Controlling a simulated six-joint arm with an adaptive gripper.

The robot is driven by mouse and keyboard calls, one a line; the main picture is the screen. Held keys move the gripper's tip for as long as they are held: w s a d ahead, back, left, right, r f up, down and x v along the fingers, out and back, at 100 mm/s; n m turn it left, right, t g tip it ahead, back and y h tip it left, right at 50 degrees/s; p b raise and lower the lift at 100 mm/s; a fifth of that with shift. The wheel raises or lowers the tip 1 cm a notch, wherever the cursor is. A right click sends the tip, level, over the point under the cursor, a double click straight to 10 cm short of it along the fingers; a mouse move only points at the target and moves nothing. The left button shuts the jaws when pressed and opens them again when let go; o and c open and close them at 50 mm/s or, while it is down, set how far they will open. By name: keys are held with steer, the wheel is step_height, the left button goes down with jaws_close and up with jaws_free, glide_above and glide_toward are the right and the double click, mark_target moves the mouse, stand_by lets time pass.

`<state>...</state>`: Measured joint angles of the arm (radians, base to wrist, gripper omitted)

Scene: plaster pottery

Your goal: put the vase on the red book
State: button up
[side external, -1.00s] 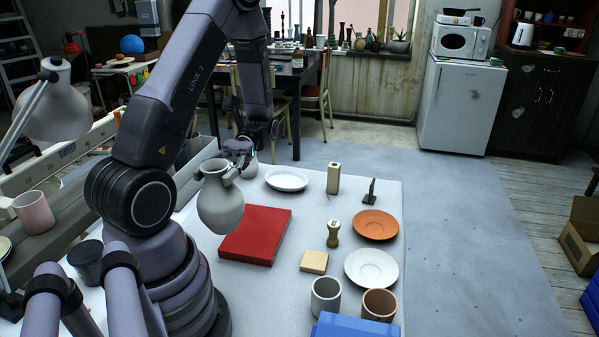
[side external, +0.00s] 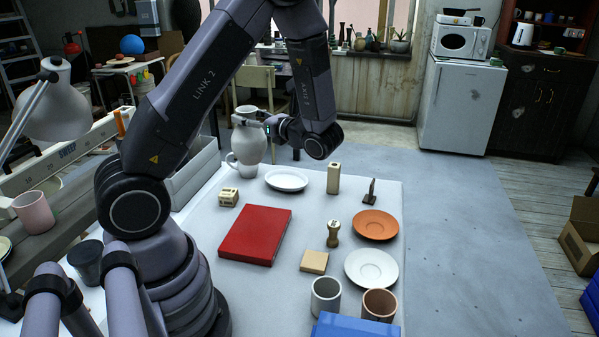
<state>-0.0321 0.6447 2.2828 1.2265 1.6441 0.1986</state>
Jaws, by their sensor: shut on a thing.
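The vase (side external: 249,143) is pale grey-white with a round belly and narrow neck. It is held upright in the air over the far left of the table, in front of a white mug in the picture. My gripper (side external: 262,122) is shut on the vase near its neck; the fingers are small and partly hidden. The red book (side external: 255,235) lies flat on the table, in front of the vase and lower in the picture. Its top is bare.
The white mug (side external: 242,171) and a small cream block (side external: 228,197) stand behind the book. White plate (side external: 286,180), wooden block (side external: 333,178), stamp (side external: 333,234), orange plate (side external: 375,225), white saucer (side external: 371,268) and cups stand to the right. A tan block (side external: 314,262) lies near the book.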

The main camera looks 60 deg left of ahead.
step_height(320, 180, down, 20)
steer(key=shift+s, duration=0.15)
stand_by(0.4)
steer(key=shift+f, duration=0.2)
steer(key=o, duration=1.2)
